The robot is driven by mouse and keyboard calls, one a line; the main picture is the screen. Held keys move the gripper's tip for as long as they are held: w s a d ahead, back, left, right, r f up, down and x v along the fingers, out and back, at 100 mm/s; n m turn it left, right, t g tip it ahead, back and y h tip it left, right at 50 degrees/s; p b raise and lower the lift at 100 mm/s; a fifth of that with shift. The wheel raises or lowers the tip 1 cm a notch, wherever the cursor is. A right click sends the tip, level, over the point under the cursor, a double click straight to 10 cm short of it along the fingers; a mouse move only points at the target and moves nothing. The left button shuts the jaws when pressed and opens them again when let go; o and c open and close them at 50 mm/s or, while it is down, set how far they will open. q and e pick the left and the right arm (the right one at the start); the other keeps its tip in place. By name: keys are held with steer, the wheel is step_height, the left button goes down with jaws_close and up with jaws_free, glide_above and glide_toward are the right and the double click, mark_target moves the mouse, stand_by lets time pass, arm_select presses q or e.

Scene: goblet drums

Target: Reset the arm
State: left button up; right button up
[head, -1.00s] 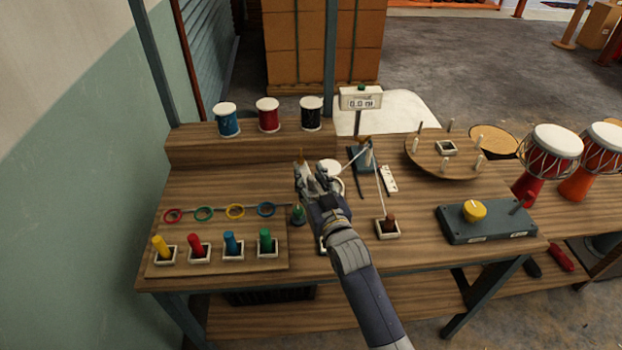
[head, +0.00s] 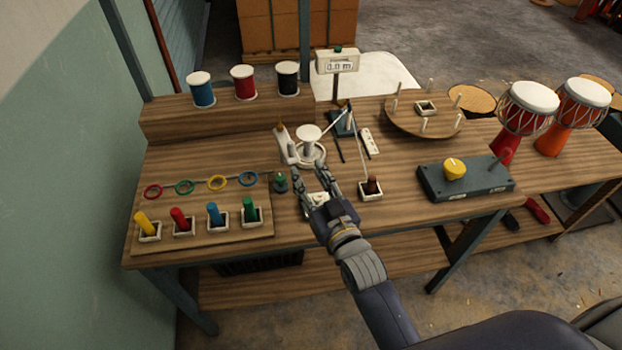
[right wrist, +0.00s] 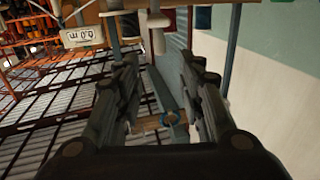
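My right gripper (head: 311,172) is above the front part of the wooden workbench (head: 330,240), its two fingers apart and nothing between them. The right wrist view shows the same open fingers (right wrist: 160,75), with a clear gap. Behind the fingertips, a white round-topped stand (head: 308,134) sits on the bench. A white socket (head: 318,198) is partly hidden under the gripper. A small dark green piece (head: 281,184) stands to the left of the fingers. My left gripper is not in view.
Colored pegs (head: 180,221) and rings (head: 185,187) are at the left. Three spools (head: 244,83) stand on the rear shelf. A brown peg (head: 372,186) is right of the gripper, then a control box with a yellow knob (head: 454,168) and drums (head: 525,110).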

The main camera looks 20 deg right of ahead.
steer(key=shift+s, duration=0.25)
steer(key=shift+d+f, duration=0.1)
stand_by(0.3)
